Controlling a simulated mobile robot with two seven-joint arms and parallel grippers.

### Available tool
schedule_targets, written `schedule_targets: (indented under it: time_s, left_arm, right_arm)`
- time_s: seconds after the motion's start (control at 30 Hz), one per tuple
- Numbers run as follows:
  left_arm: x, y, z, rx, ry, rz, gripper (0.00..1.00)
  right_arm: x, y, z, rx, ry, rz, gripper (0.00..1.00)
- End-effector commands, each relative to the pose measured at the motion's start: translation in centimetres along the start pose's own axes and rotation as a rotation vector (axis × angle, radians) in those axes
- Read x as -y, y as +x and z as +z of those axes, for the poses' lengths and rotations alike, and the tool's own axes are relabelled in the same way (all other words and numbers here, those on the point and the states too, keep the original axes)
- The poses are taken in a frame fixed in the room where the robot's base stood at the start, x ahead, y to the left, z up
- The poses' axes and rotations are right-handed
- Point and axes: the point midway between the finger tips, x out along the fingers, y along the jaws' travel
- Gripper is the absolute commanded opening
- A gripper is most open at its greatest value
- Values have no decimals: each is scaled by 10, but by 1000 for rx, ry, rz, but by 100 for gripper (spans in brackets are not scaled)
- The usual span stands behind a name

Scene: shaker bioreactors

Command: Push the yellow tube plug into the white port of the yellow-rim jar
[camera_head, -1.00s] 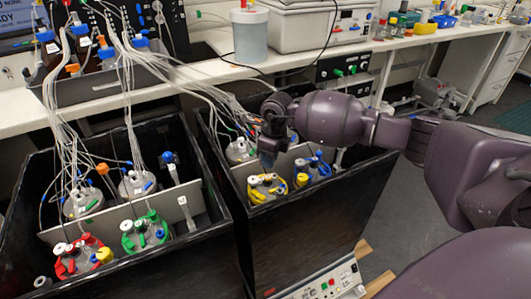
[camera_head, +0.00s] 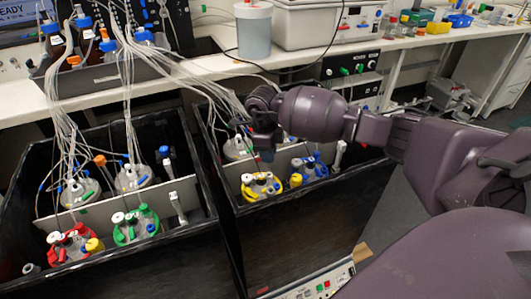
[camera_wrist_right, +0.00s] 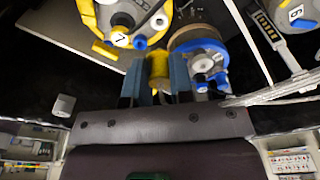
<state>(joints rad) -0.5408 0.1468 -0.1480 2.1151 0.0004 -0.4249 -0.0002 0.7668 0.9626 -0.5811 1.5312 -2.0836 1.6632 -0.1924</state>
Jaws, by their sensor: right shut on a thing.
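The yellow-rim jar (camera_head: 262,187) stands in the right black box, with pale ports on its lid. My right gripper (camera_head: 265,152) is above and behind this jar, pointing down. In the wrist view its blue-grey fingers (camera_wrist_right: 158,85) are shut on the yellow tube plug, apart from the white port. A yellow cylinder (camera_wrist_right: 159,66) shows between the fingers; I cannot clearly separate it from the plug. My left gripper is out of view.
The blue-rim jar (camera_head: 309,168) stands close on the right, with a yellow piece (camera_head: 296,180) between the jars. A pale divider (camera_head: 228,172) and tubes lie behind. The left box holds red-rim (camera_head: 66,248) and green-rim (camera_head: 136,228) jars. Box walls surround the jars.

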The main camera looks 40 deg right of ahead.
Motion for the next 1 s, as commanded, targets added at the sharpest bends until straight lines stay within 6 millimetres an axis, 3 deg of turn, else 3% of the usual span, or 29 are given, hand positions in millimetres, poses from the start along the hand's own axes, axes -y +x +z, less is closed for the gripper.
schedule_targets:
  time_s: [0.8, 1.0]
  left_arm:
    - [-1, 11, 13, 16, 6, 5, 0]
    - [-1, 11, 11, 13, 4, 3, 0]
  right_arm:
    - [0, 46, 4, -6, 1, 2, 0]
    - [0, 42, 4, -3, 1, -1, 0]
